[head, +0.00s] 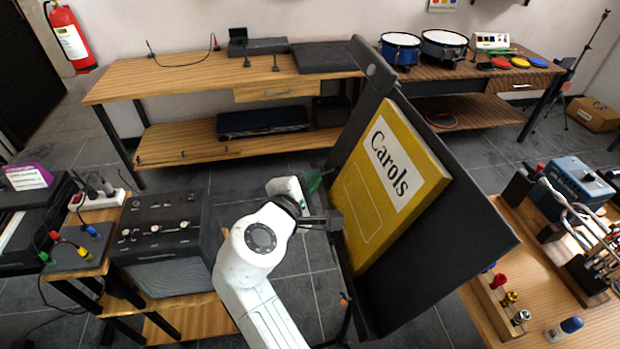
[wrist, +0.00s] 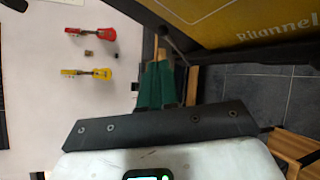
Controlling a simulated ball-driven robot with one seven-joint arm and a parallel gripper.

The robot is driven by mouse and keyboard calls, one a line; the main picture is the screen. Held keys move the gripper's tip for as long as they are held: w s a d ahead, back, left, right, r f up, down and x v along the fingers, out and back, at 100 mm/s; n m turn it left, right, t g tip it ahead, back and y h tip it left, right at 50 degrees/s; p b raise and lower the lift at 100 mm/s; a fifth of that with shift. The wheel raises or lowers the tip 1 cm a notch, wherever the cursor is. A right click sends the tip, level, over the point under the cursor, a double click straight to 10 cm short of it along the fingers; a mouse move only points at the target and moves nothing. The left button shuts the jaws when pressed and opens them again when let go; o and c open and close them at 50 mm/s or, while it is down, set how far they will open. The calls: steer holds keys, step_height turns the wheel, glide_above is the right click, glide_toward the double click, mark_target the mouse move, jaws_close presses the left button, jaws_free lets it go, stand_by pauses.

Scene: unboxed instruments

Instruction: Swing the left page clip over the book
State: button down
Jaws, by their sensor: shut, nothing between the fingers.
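The yellow book (head: 391,187), titled "Carols", leans on a dark music stand (head: 450,235). A yellow corner of the book (wrist: 245,22) also shows at the top right of the wrist view. A thin dark rod with a rounded end (wrist: 172,40), which looks like the left page clip, sticks out beside the stand's edge and not over the book. In the head view a dark bar (head: 318,221) stands out left of the stand, probably this clip. My gripper (head: 314,182), with green fingers (wrist: 157,66), is shut and empty beside the stand's left edge, close to the rod; contact cannot be told.
A dark amplifier (head: 160,240) stands left of my arm. A wooden bench (head: 190,80) lies behind, and drums (head: 400,48) stand on another at the back right. A table (head: 535,265) with small instruments is close on the right. Floor shows between amplifier and stand.

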steer(key=r+b+v, duration=0.1)
steer(key=r+v, duration=0.1)
steer(key=v, duration=0.8)
steer(key=shift+w+d, duration=0.25)
steer(key=shift+d, duration=0.1)
